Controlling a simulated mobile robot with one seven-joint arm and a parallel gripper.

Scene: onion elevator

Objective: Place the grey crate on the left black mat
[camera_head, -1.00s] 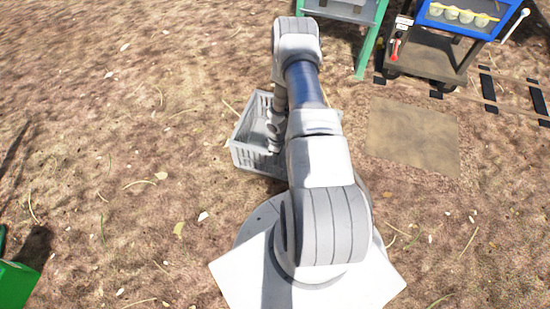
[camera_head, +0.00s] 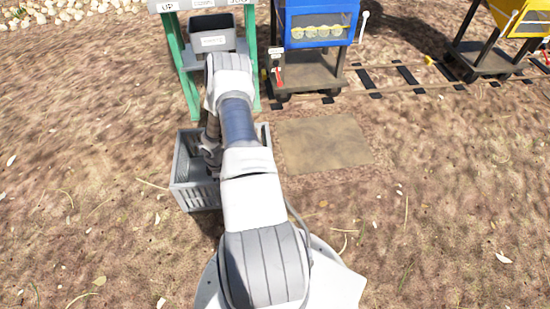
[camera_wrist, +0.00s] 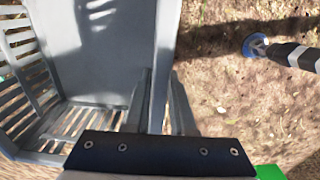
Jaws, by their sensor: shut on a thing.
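The grey crate (camera_head: 195,190) is left of my arm in the head view, open side up and seemingly empty. It fills the left of the wrist view (camera_wrist: 95,60), with its slatted side at the far left. My gripper (camera_wrist: 160,105) is shut on one wall of the crate, a finger on each side of it. In the head view my arm partly hides the gripper and crate. A shadow lies below the crate; its height above the ground is hard to tell. I cannot make out a black mat in these views.
A flat brown square (camera_head: 325,143) lies right of the crate. Behind are a green-legged stand (camera_head: 188,75) with a dark grey bin (camera_head: 213,33), a blue cart (camera_head: 320,25) and a yellow cart (camera_head: 520,20) along rails (camera_head: 405,75). Open ground lies left and right.

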